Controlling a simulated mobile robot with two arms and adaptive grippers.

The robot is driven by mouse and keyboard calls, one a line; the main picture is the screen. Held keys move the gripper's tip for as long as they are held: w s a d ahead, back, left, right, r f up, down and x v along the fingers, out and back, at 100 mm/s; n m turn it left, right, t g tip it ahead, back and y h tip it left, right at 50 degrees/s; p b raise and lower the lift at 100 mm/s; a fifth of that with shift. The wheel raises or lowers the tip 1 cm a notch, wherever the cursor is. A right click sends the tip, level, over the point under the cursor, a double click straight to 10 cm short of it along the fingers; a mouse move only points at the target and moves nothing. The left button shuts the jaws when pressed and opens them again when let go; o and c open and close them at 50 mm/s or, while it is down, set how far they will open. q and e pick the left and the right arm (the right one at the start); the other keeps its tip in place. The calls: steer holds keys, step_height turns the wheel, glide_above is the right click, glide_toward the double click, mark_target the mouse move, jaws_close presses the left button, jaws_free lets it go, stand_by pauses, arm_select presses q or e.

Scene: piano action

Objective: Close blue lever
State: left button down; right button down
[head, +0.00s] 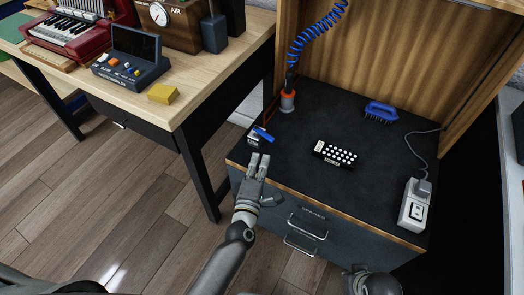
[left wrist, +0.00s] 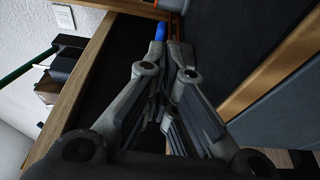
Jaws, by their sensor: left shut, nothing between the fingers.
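The blue lever (head: 263,134) sits on a small silver and black fitting (head: 254,138) at the left front edge of the dark cabinet top. My left gripper (head: 260,158) points away from me just in front of the lever, with its fingers together and nothing between them. In the left wrist view, the blue lever (left wrist: 160,31) shows just beyond the fingertips (left wrist: 166,45). I cannot tell whether the fingers touch it.
A dark cabinet (head: 300,160) holds a coiled blue hose (head: 312,38), a blue brush (head: 381,111), a black block with white dots (head: 335,153) and a power socket (head: 414,205). A wooden table (head: 205,85) stands to the left, with a gap between.

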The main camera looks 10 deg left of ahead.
arm_select(q)
steer(key=s, duration=0.7)
stand_by(0.5)
